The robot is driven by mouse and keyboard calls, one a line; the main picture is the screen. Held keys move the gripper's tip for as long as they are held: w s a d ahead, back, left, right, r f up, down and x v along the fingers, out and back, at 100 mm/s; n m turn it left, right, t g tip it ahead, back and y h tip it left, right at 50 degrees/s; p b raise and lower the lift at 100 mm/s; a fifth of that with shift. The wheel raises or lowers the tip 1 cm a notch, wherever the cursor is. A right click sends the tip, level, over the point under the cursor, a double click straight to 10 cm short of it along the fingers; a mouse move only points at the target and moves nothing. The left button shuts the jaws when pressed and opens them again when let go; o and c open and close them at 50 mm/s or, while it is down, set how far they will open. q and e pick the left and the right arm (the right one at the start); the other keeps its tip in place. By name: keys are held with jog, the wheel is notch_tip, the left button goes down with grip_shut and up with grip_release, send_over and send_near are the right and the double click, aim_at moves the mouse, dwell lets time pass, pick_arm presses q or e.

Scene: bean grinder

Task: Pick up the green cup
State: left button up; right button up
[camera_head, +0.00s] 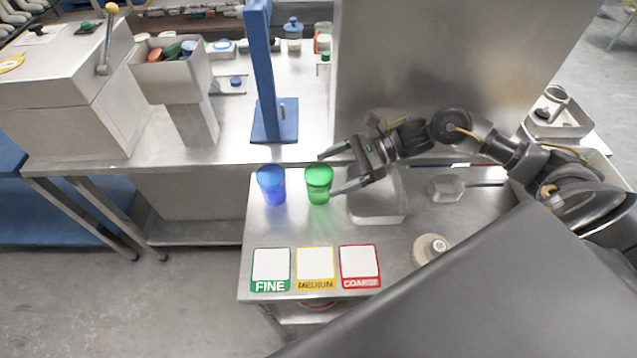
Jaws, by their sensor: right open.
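The green cup (318,184) stands upright on the small metal table, just right of the blue cup (271,184). My right gripper (327,173) comes in from the right with its jaws open. Its fingertips point left at the green cup, one near the cup's far rim and one near its right side. I cannot tell whether either finger touches the cup. My left gripper is not in view.
A metal tray (378,212) sits under my right gripper. FINE (270,270), MEDIUM (315,270) and COARSE (360,267) cards lie at the front. A clear dish (446,187) and a round beige item (431,249) are at the right. A blue stand (274,122) rises behind.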

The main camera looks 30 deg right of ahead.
aim_at(312, 177)
jog(key=shift+a, duration=0.15)
jog(key=shift+w+a+p, duration=0.15)
jog(key=shift+a+p, duration=0.15)
jog(key=shift+p, duration=0.05)
jog(key=p+x, duration=0.2)
jog(key=x, duration=0.1)
jog(key=shift+w+a, duration=0.25)
jog(key=shift+w, duration=0.05)
jog(key=shift+w+a+f, duration=0.15)
jog(key=shift+a+f, duration=0.15)
jog(key=shift+a, duration=0.1)
jog(key=c, duration=1.1)
jog(key=shift+o, duration=0.2)
